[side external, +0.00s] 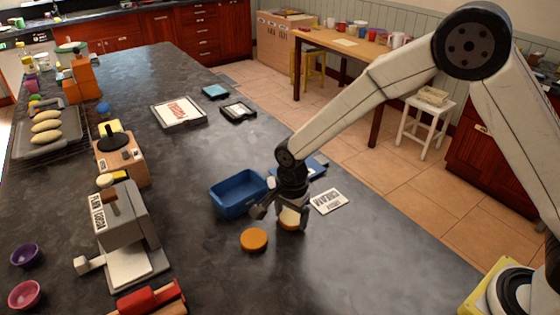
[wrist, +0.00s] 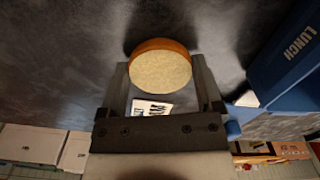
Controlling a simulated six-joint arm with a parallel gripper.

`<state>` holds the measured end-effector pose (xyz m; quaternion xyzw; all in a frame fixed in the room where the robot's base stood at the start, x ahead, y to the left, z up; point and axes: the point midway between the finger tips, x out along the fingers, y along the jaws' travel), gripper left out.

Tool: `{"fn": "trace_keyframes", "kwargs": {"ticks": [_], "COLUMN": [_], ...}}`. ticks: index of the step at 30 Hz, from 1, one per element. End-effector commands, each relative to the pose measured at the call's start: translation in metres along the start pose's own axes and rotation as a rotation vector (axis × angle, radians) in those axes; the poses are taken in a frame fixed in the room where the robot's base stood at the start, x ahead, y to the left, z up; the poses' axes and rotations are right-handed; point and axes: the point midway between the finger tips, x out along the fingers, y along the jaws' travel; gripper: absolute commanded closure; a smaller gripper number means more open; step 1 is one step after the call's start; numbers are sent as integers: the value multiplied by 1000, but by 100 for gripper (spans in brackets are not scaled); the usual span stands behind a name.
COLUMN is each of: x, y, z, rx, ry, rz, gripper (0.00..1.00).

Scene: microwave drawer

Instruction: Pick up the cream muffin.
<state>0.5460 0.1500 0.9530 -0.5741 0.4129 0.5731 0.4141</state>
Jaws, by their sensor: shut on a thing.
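The cream muffin (side external: 290,220) has a pale top and an orange-brown side. In the wrist view its round cream top (wrist: 160,69) sits between the two fingers. My gripper (side external: 279,211) points down over the dark counter and is shut on the cream muffin, one finger on each side; the gripper (wrist: 161,75) also shows in the wrist view. The muffin is at or just above the counter; I cannot tell whether it touches. My fingers hide part of it in the side view.
An orange round muffin (side external: 254,240) lies just left of my gripper. A blue open box (side external: 236,195), marked LUNCH in the wrist view (wrist: 291,54), stands behind it. A white lettered card (side external: 328,201) lies to the right. The counter in front is clear.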

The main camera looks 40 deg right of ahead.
Motion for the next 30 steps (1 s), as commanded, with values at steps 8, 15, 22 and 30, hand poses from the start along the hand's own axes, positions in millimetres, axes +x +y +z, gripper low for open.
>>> {"fn": "trace_keyframes", "kwargs": {"ticks": [8, 15, 22, 30], "x": [-28, -52, -80, -100], "y": [0, 21, 45, 83], "z": [0, 1, 2, 5], "rx": [0, -1, -1, -1], "ry": [0, 0, 0, 0], "rz": [-1, 0, 0, 0], "gripper": [73, 73, 73, 73]}}
